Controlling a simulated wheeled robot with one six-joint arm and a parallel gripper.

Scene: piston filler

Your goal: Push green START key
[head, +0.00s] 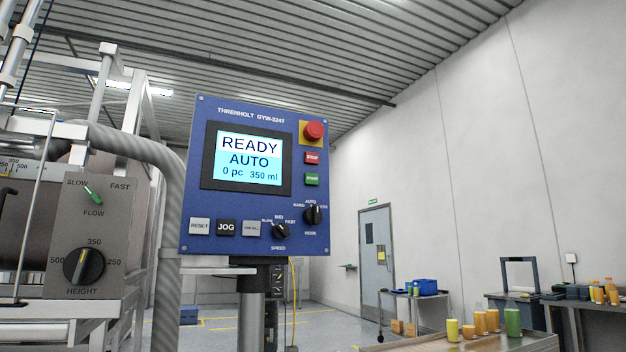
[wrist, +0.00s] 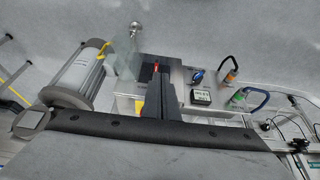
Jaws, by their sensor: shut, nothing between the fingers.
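The green START key (head: 312,179) is on the right side of the blue control panel (head: 200,165), just below the red STOP key (head: 313,158). A red mushroom button (head: 314,131) on a yellow plate sits above both. The panel's screen (head: 248,160) reads READY, AUTO, 0 pc, 350 ml. My gripper does not show in the head view. In the wrist view my gripper (wrist: 164,78) appears as dark, closed fingers with nothing held. I cannot make out the START key in the wrist view, so the distance between them cannot be told.
Black selector knobs (head: 281,231) and a black JOG key (head: 226,227) are lower on the panel. A grey hose and the filler frame stand to its left. A table with coloured bottles (head: 513,322) is at lower right. The wrist view shows a metal cylinder (wrist: 78,75).

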